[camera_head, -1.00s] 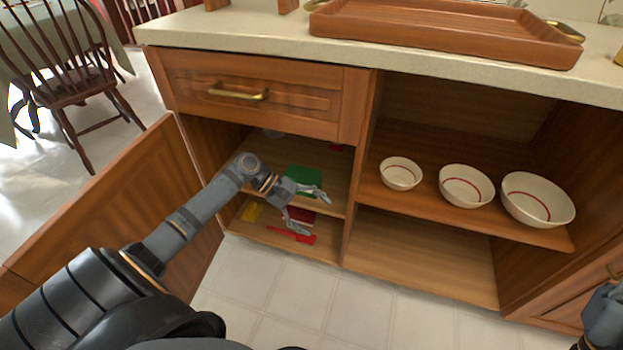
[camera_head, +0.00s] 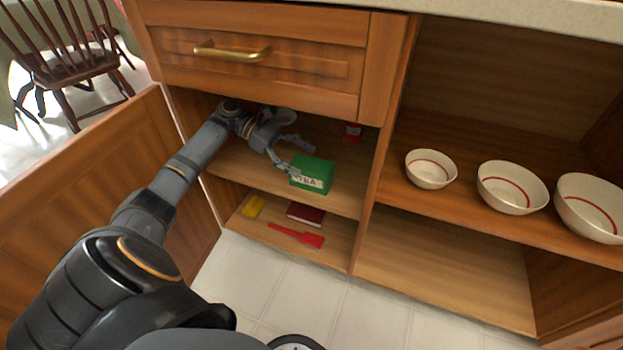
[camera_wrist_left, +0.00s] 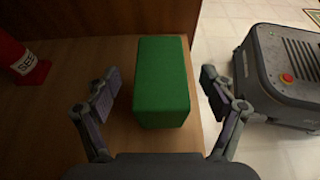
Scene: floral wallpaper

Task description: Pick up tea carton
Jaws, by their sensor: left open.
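The tea carton (camera_head: 312,174) is a green box with a white label on its front. It sits on the upper shelf of the open left cabinet, near the shelf's front edge. My left gripper (camera_head: 292,155) reaches in over the shelf at the carton's left end. In the left wrist view the green carton (camera_wrist_left: 161,82) lies between the two spread fingers of my left gripper (camera_wrist_left: 161,88), with a gap on each side. The gripper is open and holds nothing. My right gripper is not in view.
A red container (camera_head: 353,131) stands behind the carton on the same shelf. An open door (camera_head: 95,200) is at left; bowls (camera_head: 430,169) at right.

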